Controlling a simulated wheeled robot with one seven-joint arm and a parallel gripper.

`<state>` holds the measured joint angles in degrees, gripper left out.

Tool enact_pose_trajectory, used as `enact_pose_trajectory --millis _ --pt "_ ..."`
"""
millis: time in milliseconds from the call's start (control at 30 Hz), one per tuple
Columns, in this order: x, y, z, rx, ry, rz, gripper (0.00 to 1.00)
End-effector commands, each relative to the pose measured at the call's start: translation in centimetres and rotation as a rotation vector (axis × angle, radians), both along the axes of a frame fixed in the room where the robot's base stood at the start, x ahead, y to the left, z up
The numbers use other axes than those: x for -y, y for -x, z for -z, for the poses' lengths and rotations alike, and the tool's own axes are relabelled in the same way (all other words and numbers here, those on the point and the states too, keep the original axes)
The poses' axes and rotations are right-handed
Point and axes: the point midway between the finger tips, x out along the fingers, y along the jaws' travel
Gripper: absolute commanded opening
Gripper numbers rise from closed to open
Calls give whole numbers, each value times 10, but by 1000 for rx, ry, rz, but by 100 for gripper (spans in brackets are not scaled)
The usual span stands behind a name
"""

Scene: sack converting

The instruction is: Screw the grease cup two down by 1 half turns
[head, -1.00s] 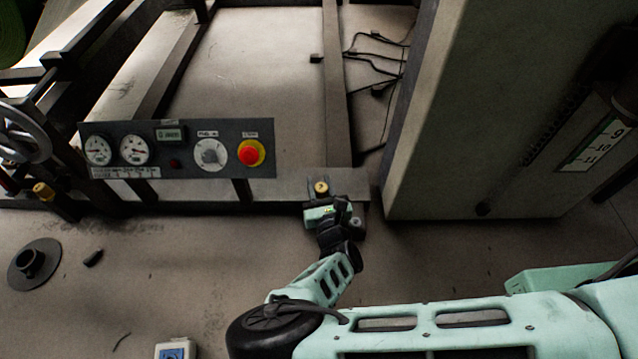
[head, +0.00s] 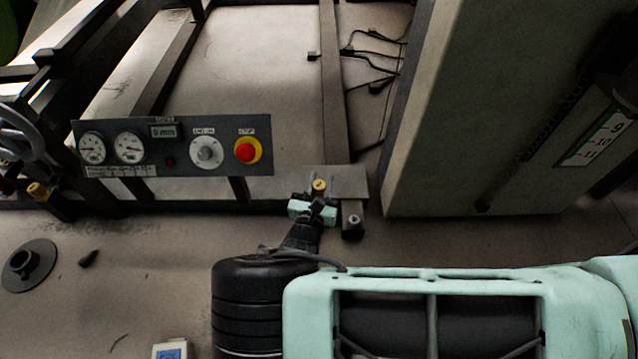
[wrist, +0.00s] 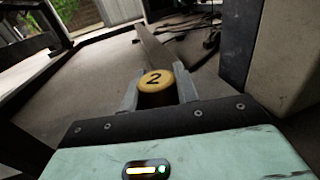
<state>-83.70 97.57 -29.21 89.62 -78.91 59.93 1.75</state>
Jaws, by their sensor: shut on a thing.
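The grease cup two (wrist: 156,80) has a yellow-orange top marked with a black "2" and a dark body below it. It stands upright between the fingers of my gripper (wrist: 160,92) in the wrist view. The gripper is shut on it, one finger at each side. In the head view the cup's brass-coloured top (head: 319,185) shows at the end of my gripper (head: 318,194), at the frame's lower beam. The cup's thread and seat are hidden.
A panel (head: 172,147) with gauges, a knob and a red stop button (head: 246,150) stands left of the cup. Another brass-topped cup (head: 38,190) is at the far left. A large grey cabinet (head: 460,110) rises close on the right. Cables lie behind.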

Motion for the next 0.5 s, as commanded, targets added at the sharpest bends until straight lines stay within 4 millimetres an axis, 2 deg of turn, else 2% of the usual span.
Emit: enact_pose_trajectory --millis 500 --pt "7 4 5 0 -3 495 7"
